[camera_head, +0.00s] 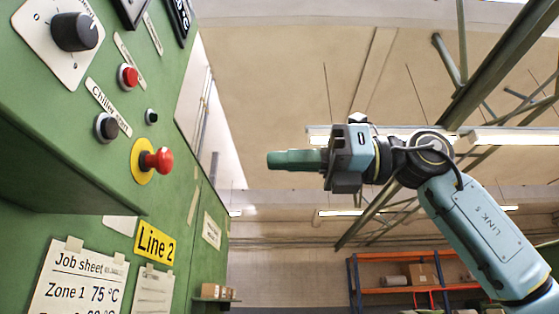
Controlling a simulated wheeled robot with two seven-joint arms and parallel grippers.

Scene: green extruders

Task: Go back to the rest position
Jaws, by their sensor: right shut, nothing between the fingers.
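My right gripper (280,160) is in the middle of the head view, at the end of my light blue right arm (480,225). Its green fingers are shut and empty and point left. The arm comes in from the lower right. The gripper is apart from the green extruder panel (60,140) on the left, with open air between them. My left gripper is not in the head view.
The panel carries a black knob (74,32), a red button (129,76), a dark button (107,127) and a red emergency stop (158,160) on a yellow ring. A job sheet (78,282) hangs below. Orange shelving (400,290) stands far behind.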

